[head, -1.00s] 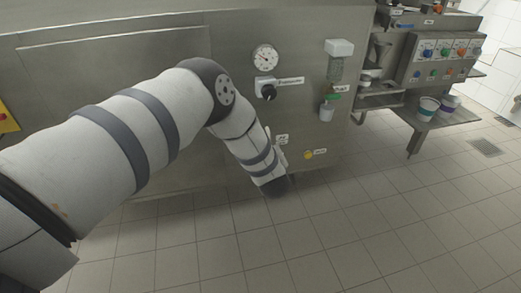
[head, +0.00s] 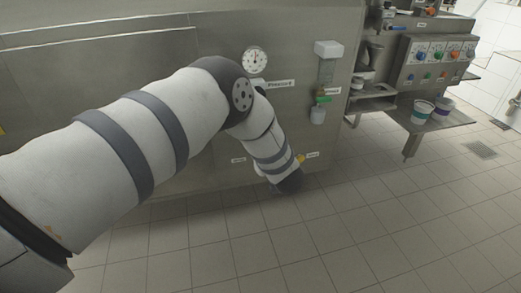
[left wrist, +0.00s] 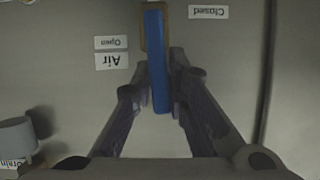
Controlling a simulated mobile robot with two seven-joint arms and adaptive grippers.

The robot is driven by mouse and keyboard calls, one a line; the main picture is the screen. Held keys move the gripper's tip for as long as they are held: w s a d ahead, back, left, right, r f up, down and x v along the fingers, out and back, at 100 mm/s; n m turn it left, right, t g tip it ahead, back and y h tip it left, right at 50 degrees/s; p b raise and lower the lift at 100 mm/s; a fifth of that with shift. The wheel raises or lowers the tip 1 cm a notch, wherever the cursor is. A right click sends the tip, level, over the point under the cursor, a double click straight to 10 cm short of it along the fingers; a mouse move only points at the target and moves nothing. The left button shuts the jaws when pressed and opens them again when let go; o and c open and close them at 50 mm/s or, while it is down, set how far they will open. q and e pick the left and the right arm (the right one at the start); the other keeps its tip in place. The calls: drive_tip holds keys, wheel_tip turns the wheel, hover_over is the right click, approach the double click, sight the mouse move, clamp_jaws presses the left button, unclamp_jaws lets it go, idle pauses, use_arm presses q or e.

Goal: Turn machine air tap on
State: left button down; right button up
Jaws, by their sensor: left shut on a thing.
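The air tap's blue lever (left wrist: 160,85) shows in the left wrist view, with a brownish mount at its top end. It runs nearly straight down the picture. My left gripper (left wrist: 159,72) is shut on it, one finger on each side. Upside-down labels "Open" and "Air" (left wrist: 112,62) are to the left of the lever, and "Closed" (left wrist: 208,12) is at its upper right. In the head view my left forearm reaches down to the machine front (head: 120,65) and hides the tap and gripper. My right gripper is not in view.
A pressure gauge (head: 255,61) sits above my forearm, and a yellow round part (head: 300,159) shows beside its end. A grey knob (left wrist: 17,137) is at the wrist view's lower left. A shelf with cups (head: 422,112) stands right. The tiled floor is clear.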

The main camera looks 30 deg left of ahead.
use_arm(q)
drive_tip(key=shift+w+d+r, duration=0.25)
drive_tip(key=shift+w+d, duration=0.1)
drive_tip(key=shift+d, duration=0.05)
drive_tip(key=c, duration=1.6)
unclamp_jaws()
drive_tip(key=shift+w, duration=0.1)
drive_tip(key=shift+d+f, duration=0.1)
drive_tip(key=shift+f, duration=0.1)
